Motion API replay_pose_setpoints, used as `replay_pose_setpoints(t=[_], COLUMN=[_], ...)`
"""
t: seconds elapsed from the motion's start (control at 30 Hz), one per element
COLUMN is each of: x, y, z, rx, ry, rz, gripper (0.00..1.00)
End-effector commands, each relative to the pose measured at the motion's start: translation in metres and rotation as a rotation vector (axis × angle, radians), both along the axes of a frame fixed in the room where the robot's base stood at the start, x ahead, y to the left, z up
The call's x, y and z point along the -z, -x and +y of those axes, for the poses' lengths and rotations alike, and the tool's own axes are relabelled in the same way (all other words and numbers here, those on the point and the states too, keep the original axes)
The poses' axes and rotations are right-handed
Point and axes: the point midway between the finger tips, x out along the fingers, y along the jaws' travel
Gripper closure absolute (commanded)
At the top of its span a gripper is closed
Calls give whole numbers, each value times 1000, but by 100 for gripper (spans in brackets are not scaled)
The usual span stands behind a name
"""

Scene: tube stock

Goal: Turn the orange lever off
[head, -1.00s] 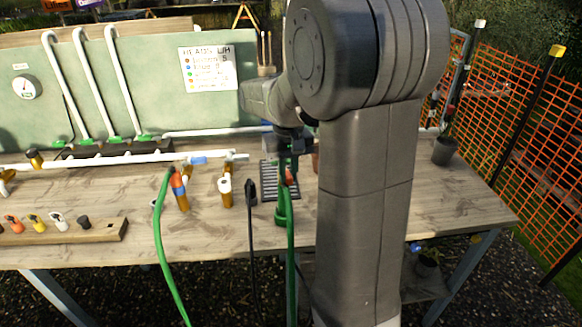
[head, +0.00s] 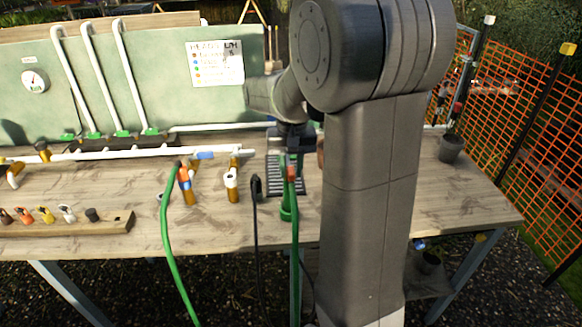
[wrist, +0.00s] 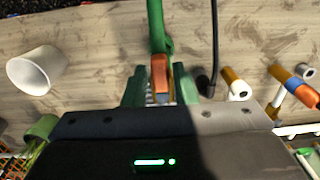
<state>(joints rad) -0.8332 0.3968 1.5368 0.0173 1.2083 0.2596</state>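In the head view my gripper (head: 289,152) is directly above and around the lever, pointing down, partly covered by my arm. My gripper looks open; its fingertips' contact with the lever is hidden.
Left of the lever stand a black hose (head: 256,190), a brass tap with a white end (head: 232,182) and a brass tap with orange and blue parts (head: 184,180). A wooden rack (head: 110,224) holds several coloured taps. A white cup (wrist: 36,70) is close by in the wrist view.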

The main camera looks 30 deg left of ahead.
Motion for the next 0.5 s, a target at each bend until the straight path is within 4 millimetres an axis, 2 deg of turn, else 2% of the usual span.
replay_pose_setpoints(t=[0.07,0.37,0.5], x=[0,-2,-16], y=[0,0,-1], z=[0,0,0], rx=[0,0,-1], ry=[0,0,-2], rz=[0,0,-2], gripper=[62,62,62])
